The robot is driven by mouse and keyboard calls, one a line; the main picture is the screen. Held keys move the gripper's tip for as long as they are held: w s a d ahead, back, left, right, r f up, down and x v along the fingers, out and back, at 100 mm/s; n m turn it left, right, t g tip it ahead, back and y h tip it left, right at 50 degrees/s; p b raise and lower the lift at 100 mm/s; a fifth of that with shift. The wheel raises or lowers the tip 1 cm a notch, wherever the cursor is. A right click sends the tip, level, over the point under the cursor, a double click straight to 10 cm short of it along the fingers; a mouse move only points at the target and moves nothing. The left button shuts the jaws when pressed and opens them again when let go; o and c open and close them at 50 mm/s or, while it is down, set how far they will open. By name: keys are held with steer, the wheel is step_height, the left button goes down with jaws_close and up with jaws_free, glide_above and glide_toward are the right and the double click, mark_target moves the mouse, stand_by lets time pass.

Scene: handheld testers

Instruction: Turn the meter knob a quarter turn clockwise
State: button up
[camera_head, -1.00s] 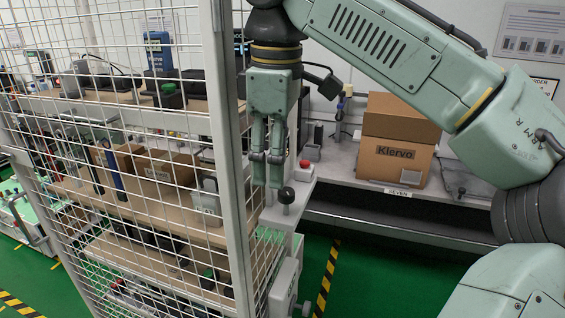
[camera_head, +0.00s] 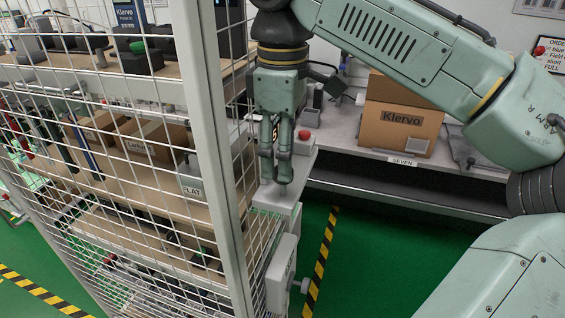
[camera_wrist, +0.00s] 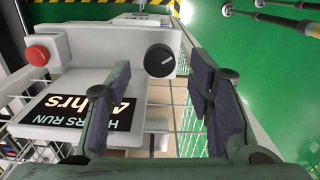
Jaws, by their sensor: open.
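The round black knob (camera_wrist: 160,60) sits on a white housing in the wrist view, with a short white mark toward its right side. A display plate (camera_wrist: 95,108) reading "HOURS RUN" and "4 hrs" lies beside it. My gripper (camera_wrist: 159,74) is open, its two dark-padded fingers apart, with the knob showing between and beyond them. I see no contact with the knob. In the head view my gripper (camera_head: 275,168) hangs over the white housing (camera_head: 275,195), and its fingers hide the knob.
A red button (camera_wrist: 37,56) stands left of the knob; it also shows in the head view (camera_head: 304,135). A wire-mesh cage (camera_head: 213,150) with loaded shelves stands close on the left. A cardboard box (camera_head: 400,118) sits on the bench behind.

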steer(key=shift+f, duration=1.25)
steer(key=shift+c, duration=0.5)
jaws_close()
